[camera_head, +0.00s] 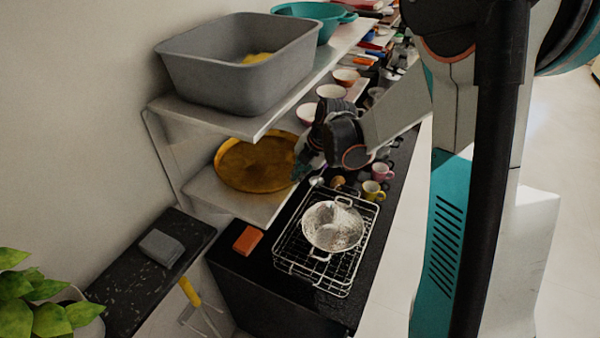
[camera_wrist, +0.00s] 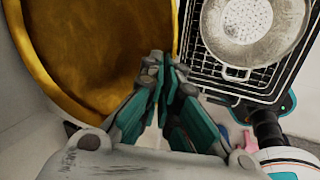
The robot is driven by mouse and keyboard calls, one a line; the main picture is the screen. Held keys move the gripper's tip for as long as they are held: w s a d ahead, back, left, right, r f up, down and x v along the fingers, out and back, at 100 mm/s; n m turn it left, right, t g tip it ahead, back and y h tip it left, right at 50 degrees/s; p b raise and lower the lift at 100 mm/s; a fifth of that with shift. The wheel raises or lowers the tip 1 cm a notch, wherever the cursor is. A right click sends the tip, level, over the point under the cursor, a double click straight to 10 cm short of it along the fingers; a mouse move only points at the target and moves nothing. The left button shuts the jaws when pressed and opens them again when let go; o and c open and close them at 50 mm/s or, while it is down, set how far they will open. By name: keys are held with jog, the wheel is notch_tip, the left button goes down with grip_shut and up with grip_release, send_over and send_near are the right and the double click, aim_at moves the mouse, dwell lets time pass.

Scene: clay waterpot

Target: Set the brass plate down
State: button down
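The brass plate (camera_head: 258,164) is a round, golden dish with a raised rim. In the head view it lies at the lower shelf (camera_head: 236,207), under the upper shelf. Small gaps beneath it cannot be made out. My gripper (camera_head: 303,168) is at the plate's right edge. In the wrist view the plate (camera_wrist: 95,55) fills the left side, and the teal fingers of my gripper (camera_wrist: 165,72) come close together at its rim. They appear shut on the rim, though the exact contact is hidden by the fingers.
A grey basin (camera_head: 238,75) stands on the upper shelf above the plate. A colander (camera_head: 333,226) sits on a wire rack (camera_head: 290,268) on the dark counter, right of the plate. Cups (camera_head: 373,190) and bowls stand farther back. An orange block (camera_head: 247,240) lies in front of the shelf.

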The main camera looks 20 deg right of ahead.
jog(key=c, duration=1.8)
grip_release()
jog(key=shift+s, duration=0.1)
jog(key=shift+r, duration=0.1)
jog(key=v, duration=1.2)
jog(key=shift+p, duration=0.4)
